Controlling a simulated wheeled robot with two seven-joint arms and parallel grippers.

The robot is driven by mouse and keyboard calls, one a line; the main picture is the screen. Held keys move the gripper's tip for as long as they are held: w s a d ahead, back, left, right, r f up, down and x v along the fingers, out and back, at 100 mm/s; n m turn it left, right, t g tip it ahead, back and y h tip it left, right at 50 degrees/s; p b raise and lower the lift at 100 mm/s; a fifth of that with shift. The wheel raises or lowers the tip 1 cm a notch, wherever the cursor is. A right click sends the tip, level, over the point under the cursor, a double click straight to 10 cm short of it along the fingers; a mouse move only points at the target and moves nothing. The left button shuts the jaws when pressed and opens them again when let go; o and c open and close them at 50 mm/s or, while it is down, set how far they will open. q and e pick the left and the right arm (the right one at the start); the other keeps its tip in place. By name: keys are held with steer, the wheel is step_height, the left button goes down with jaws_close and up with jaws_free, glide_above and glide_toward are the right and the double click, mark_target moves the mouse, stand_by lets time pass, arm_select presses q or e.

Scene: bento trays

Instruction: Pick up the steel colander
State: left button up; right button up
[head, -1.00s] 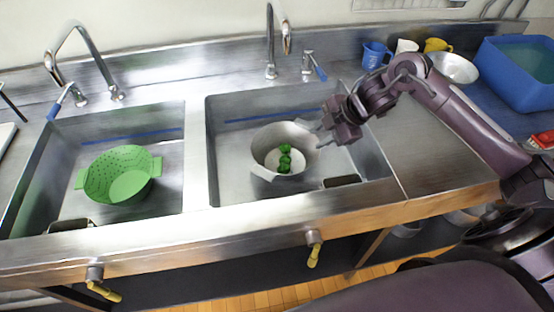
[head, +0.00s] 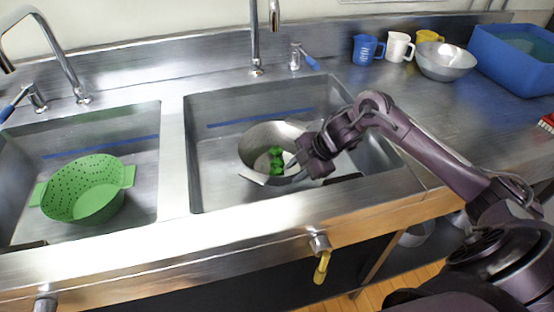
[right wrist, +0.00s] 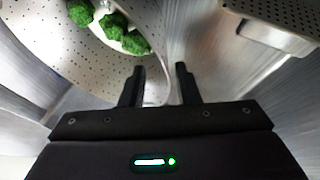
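The steel colander (head: 255,150) sits in the right sink basin with several green broccoli pieces (head: 277,160) inside. In the right wrist view its perforated bowl (right wrist: 60,55) fills the upper left, with the broccoli (right wrist: 115,28) at the top. My right gripper (head: 293,161) is at the colander's right side, near its rim. In the right wrist view the fingers (right wrist: 160,72) are apart, and the colander's rim edge shows between or just beyond them; I cannot tell whether they touch it. My left gripper is not in view.
A green colander (head: 85,190) sits in the left basin. The faucet (head: 256,45) stands behind the right basin. Blue (head: 368,49), white (head: 399,46) and yellow cups (head: 429,36), a metal bowl (head: 445,62) and a blue tub (head: 515,60) stand on the right counter.

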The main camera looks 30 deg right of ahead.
steer(key=x, duration=0.4)
steer(key=shift+s+f, duration=0.1)
steer(key=shift+f, duration=0.15)
steer(key=shift+c, duration=0.4)
steer(key=shift+d, duration=0.1)
jaws_close()
steer(key=shift+r, duration=0.1)
